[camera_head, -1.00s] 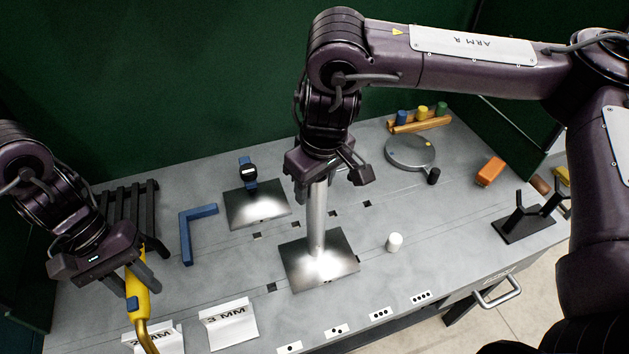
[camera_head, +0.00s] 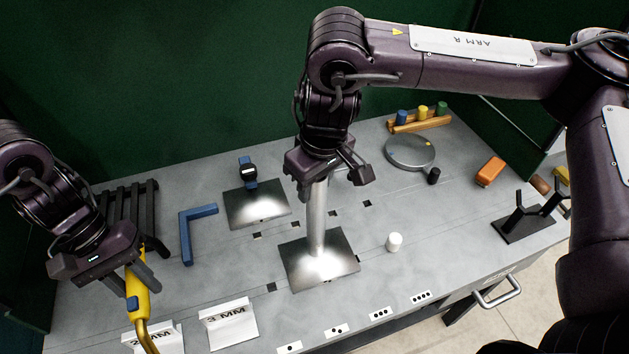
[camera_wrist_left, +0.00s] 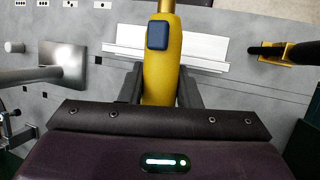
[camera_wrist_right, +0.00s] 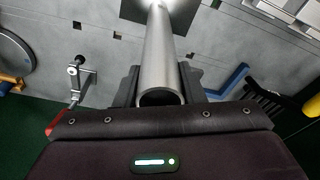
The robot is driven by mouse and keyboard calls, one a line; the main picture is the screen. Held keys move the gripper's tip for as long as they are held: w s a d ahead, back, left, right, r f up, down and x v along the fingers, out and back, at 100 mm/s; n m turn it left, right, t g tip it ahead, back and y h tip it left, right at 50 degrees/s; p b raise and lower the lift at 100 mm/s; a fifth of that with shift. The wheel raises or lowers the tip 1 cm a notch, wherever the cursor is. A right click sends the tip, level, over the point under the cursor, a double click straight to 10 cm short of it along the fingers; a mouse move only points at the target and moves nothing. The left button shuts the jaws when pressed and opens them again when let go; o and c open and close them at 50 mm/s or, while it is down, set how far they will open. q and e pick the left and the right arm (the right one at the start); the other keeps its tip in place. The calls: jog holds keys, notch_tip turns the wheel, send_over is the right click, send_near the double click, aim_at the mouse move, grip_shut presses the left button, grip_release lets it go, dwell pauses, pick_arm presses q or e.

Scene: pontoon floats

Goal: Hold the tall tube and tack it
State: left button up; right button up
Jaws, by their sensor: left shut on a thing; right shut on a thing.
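The tall tube (camera_head: 316,222) is a grey metal pipe standing upright on a shiny square plate (camera_head: 340,278) on the bench. My right gripper (camera_head: 325,178) is shut on the tube near its top. The right wrist view shows the tube (camera_wrist_right: 160,60) running between the fingers, with its open top end close to the camera. My left gripper (camera_head: 130,265) is shut on a yellow torch (camera_head: 140,298) with a blue button and a bent brass neck. The torch (camera_wrist_left: 160,75) also shows between the fingers in the left wrist view. It is well left of the tube.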

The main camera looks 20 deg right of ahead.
pick_arm(q)
jog(key=shift+d, duration=0.1)
dwell(0.7)
jog(key=d+f+m, duration=0.1)
jog(key=d+m, duration=0.1)
jog(key=d, duration=0.2)
jog(key=s+d+f+m+t, duration=0.1)
jog(key=d+m, duration=0.1)
jog(key=d, duration=0.2)
jog(key=d+f+m+y, duration=0.1)
jog(key=d, duration=0.4)
jog(key=shift+s+f+m+t, duration=0.25)
jog(key=shift+m+t, duration=0.05)
jog(key=shift+m, duration=0.1)
jog(key=s+d+r+t+h, duration=0.1)
jog(key=s+d+r+t, duration=0.1)
jog(key=d+t, duration=0.4)
jog(key=s+d+r+n+t+h, duration=0.1)
jog(key=d+r+t, duration=0.3)
jog(key=d, duration=0.7)
jog(key=shift+s+d+r+t+h, duration=0.3)
jog(key=shift+s+t+h, duration=0.25)
jog(key=shift+t, duration=0.55)
